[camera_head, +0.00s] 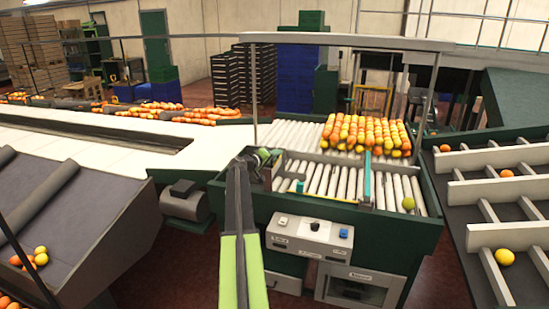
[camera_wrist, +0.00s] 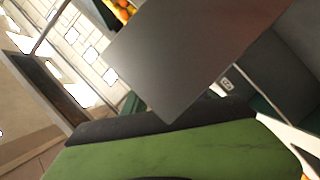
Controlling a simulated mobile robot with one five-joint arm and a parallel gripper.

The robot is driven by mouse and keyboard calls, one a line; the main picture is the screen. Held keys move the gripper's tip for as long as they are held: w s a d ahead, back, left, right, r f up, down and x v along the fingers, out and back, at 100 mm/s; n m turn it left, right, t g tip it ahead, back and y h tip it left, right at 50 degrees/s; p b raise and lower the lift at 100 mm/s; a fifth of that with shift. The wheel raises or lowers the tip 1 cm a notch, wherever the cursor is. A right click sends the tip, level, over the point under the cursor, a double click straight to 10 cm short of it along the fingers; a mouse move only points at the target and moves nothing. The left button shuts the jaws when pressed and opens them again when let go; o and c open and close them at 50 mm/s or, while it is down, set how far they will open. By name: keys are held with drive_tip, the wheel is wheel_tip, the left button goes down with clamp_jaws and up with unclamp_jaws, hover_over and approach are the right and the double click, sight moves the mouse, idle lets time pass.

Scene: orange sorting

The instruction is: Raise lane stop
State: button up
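A roller table (camera_head: 318,178) stands in front of me. A thin teal upright bar (camera_head: 367,180) stands on its rollers; it may be the lane stop, but no label shows this. A smaller teal piece (camera_head: 300,187) sits to its left. A block of oranges and yellow fruit (camera_head: 365,133) lies on the rear rollers, behind a dark crossbar. My gripper (camera_head: 264,158) is over the table's left edge, left of both teal pieces and apart from the upright bar. Its fingers are too small and dark to judge. The wrist view shows a dark grey panel and green surface, with no clear fingertips.
A control box (camera_head: 310,233) with buttons is on the table's front. One yellow-green fruit (camera_head: 408,203) lies on the right rollers. Sorting lanes (camera_head: 508,194) with scattered fruit are at the right. A metal frame with a white top beam (camera_head: 345,41) rises over the table.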

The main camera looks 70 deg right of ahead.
drive_tip(key=p+v, duration=0.3)
drive_tip(key=v, duration=1.4)
drive_tip(key=shift+a+p, duration=0.2)
drive_tip(key=shift+p, duration=0.15)
drive_tip(key=shift+w+r, duration=0.1)
